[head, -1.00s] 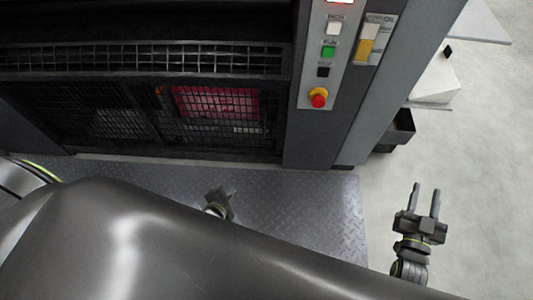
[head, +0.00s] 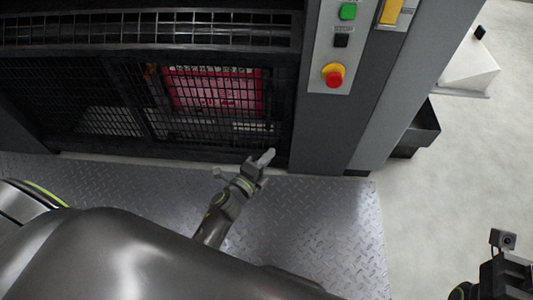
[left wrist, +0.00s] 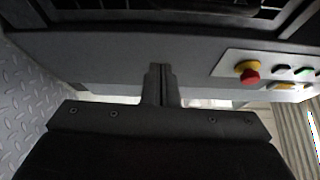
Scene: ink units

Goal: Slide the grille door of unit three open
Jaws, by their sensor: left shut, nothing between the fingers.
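The black grille door (head: 205,128) fills the lower opening of the grey unit in the head view. A red panel (head: 215,90) shows through its mesh. My left gripper (head: 265,159) is shut and empty, in front of the door's lower right corner. I cannot tell whether its tips touch anything. In the left wrist view its closed fingers (left wrist: 161,85) point at the grey frame, with a dark mesh strip above. My right gripper (head: 503,275) is cut off at the lower right corner of the head view; its fingers do not show.
A control panel (head: 333,45) with a red stop button (head: 334,76) is right of the door. A second mesh strip (head: 150,30) runs above it. A dark bin (head: 418,130) juts out at right.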

